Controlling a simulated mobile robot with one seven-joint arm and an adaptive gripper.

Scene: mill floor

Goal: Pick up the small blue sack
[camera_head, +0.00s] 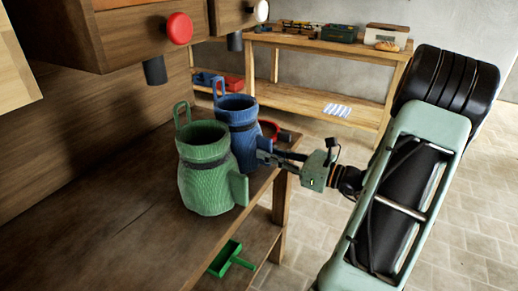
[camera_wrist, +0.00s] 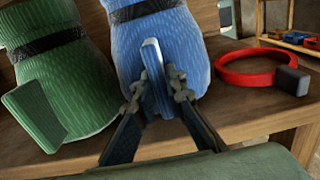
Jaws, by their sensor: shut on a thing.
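The small blue sack (camera_head: 242,132) stands upright on the wooden bench (camera_head: 110,196), behind and to the right of a green sack (camera_head: 206,172). It has a dark band round it and a blue loop at its top. In the wrist view the blue sack (camera_wrist: 160,50) is in the middle, with a flat blue tab on its front. My gripper (camera_wrist: 160,92) is shut on this tab, one finger on each side. In the head view my gripper (camera_head: 272,157) reaches in from the right. The sack's base is partly hidden by the green sack and my fingers.
The green sack stands close on the left, its flat tab (camera_wrist: 35,110) facing out. A red ring with a dark block (camera_wrist: 292,80) lies right of the blue sack. A green scoop (camera_head: 230,258) is on the lower shelf. Boxes with a red button (camera_head: 179,28) overhang the bench.

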